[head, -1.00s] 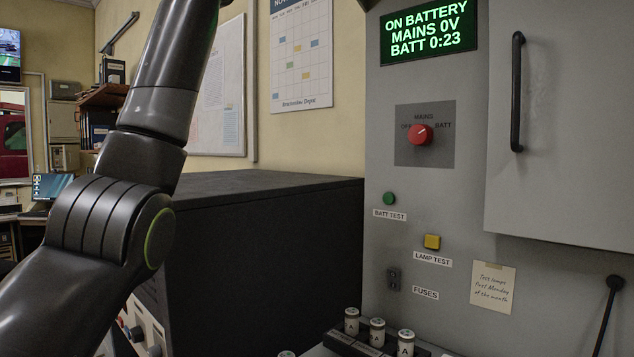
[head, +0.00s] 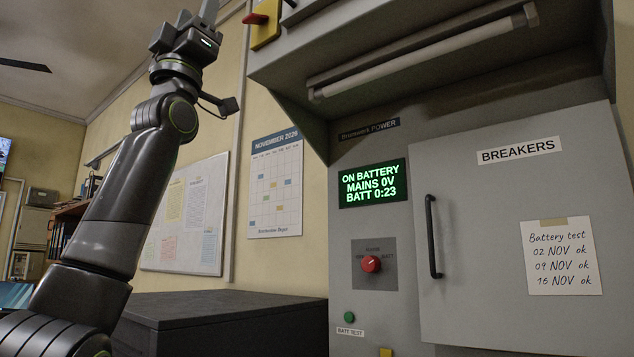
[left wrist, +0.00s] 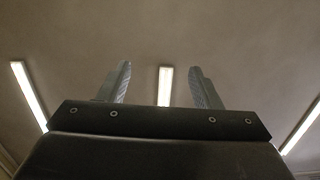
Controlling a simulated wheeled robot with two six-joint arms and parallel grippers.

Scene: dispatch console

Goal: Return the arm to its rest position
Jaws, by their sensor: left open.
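My left arm (head: 115,215) rises from the lower left of the head view and stands nearly upright, bent at its joints. My left gripper (head: 194,25) is at the top of that view, high up beside the cabinet's overhang. In the left wrist view its two fingers (left wrist: 161,88) stand apart with nothing between them, and they point up at the ceiling. My right gripper shows in neither view.
The grey power cabinet (head: 390,228) fills the right, with a lit display (head: 373,184), a red knob (head: 371,264) and a shut breaker door (head: 480,260). A red-and-yellow switch (head: 264,22) is close right of my gripper. A dark box (head: 215,310) stands below.

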